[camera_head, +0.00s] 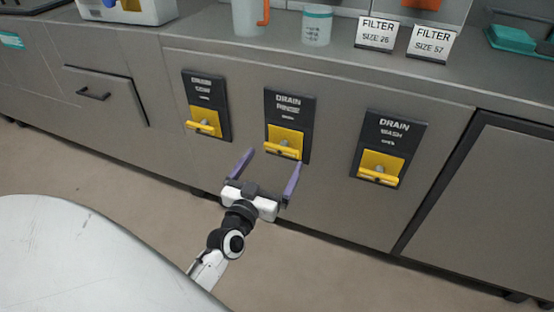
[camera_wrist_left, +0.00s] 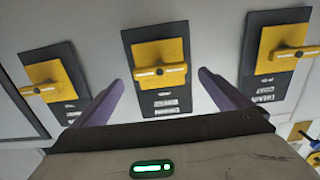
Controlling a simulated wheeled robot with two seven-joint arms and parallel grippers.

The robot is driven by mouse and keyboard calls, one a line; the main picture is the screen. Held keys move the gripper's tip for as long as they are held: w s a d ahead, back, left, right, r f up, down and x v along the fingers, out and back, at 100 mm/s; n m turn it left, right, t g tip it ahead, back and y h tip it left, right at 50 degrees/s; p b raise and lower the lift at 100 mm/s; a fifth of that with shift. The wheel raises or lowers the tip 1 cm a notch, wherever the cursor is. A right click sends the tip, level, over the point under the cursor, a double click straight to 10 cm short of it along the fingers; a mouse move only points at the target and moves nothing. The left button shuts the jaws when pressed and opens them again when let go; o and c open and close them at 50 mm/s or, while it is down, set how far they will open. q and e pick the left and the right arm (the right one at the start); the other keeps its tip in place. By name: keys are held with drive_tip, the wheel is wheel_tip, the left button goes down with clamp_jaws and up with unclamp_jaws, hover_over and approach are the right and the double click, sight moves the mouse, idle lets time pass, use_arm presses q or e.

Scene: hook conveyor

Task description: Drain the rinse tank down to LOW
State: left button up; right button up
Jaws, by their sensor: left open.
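The DRAIN RINSE plate (camera_head: 290,104) is the middle of three dark plates on the grey cabinet front. It carries a yellow valve (camera_head: 283,140) with a crosswise handle bar. My left gripper (camera_head: 272,160) is open and empty just below and in front of it, its purple fingers spread to either side of the handle. In the left wrist view, which shows the plates upside down, the rinse handle (camera_wrist_left: 160,70) lies between and beyond the fingertips, apparently untouched. The tank and its level are not in view. My right gripper is not in view.
Similar yellow valves sit on the left drain plate (camera_head: 204,122) and the DRAIN WASH plate (camera_head: 380,167). The counter above holds a jug (camera_head: 248,17), a cup (camera_head: 317,26) and filter signs (camera_head: 375,34). A drawer handle (camera_head: 93,94) juts out at left. Floor in front is clear.

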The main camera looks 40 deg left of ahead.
sight(280, 151)
use_arm(q)
drive_tip(key=shift+b+x, duration=0.3)
drive_tip(key=shift+x, duration=1.5)
drive_tip(key=c, duration=1)
drive_tip(key=shift+c, duration=0.2)
